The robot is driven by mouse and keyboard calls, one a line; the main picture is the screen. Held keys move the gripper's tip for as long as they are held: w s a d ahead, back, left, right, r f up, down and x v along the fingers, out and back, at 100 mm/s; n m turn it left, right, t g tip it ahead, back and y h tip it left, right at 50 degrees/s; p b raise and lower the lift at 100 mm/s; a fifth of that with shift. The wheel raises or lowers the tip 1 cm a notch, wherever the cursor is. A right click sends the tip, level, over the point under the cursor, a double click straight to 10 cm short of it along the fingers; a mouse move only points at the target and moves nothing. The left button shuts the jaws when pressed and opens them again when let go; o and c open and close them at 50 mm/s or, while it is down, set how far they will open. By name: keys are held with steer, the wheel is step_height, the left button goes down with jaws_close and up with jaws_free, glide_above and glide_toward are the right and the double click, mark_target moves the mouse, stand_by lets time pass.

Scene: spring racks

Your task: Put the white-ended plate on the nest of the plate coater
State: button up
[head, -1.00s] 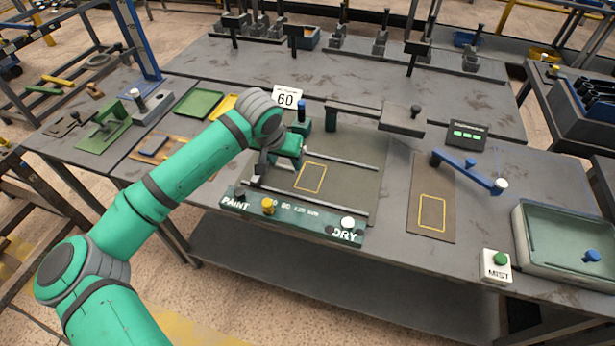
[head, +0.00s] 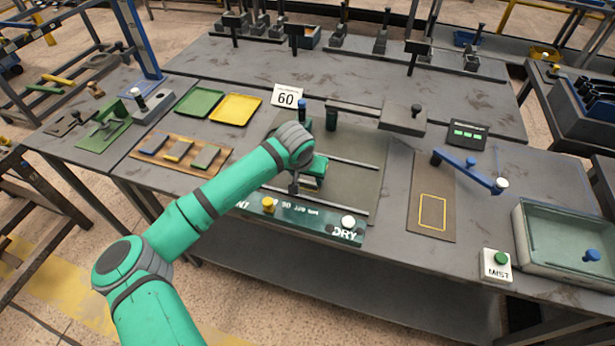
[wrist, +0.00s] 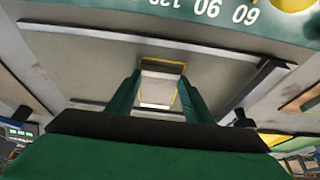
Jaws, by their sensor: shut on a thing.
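The plate coater has a green front panel (head: 349,236) with DRY lettering, a dial scale, a yellow knob (head: 269,204) and a white button (head: 348,221). Behind it is a grey bed (head: 345,190) with two rails. My gripper (wrist: 158,98) is over the bed, between the rails, its fingers closed on the sides of a pale plate (wrist: 159,90) with a whitish part and a darker end. Yellow nest lines show around the plate in the wrist view. In the head view my gripper (head: 308,190) hides most of the nest. I cannot tell if the plate touches it.
A wooden rack (head: 180,168) at left holds blue, yellow and grey-green plates. Green (head: 199,103) and yellow (head: 237,109) trays lie behind it. A 60 card (head: 286,95) stands behind the coater. A second yellow-outlined board (head: 431,210), a MIST button (head: 498,264) and a glass-lidded box (head: 565,235) are at right.

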stand_by(0.3)
steer(key=o, duration=1.1)
steer(key=shift+f, duration=0.1)
steer(key=shift+o, duration=0.2)
steer(key=v, duration=1.2)
steer(key=shift+a, duration=0.15)
